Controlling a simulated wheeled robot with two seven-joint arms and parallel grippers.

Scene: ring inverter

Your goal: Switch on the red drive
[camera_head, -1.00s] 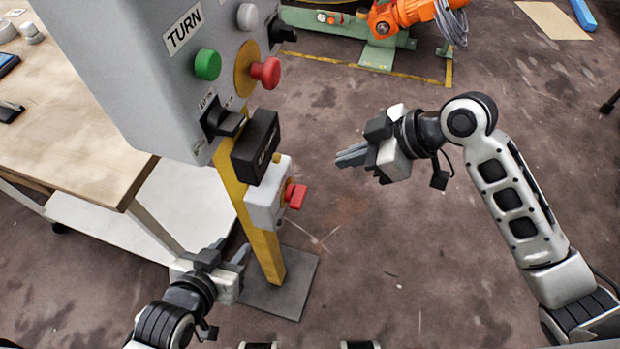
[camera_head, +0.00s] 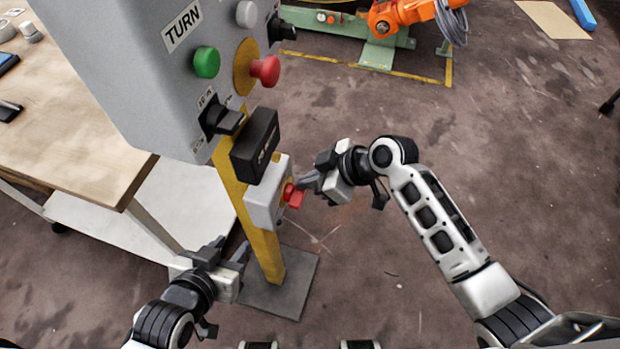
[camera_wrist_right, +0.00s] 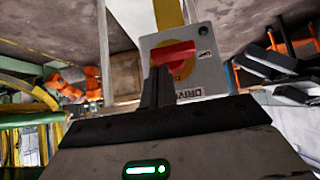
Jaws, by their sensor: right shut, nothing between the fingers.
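The red drive switch is a red rotary handle (camera_head: 292,196) on a light grey box (camera_head: 263,206), mounted on the yellow post (camera_head: 262,250). In the right wrist view the red handle (camera_wrist_right: 168,54) lies across a yellow disc, and the box (camera_wrist_right: 209,76) carries a partly hidden "DRIVE" label. My right gripper (camera_head: 308,183) is shut and empty, its tips right by the handle. The fingers (camera_wrist_right: 157,88) overlap the handle's lower edge in the wrist view; I cannot tell whether they touch. My left gripper (camera_head: 228,254) is open and empty, low beside the post.
Above the switch box are a black box (camera_head: 255,146) and a grey cabinet (camera_head: 110,75) with a green button (camera_head: 206,63), a red mushroom button (camera_head: 265,70) and a black selector. A wooden table (camera_head: 75,140) stands left.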

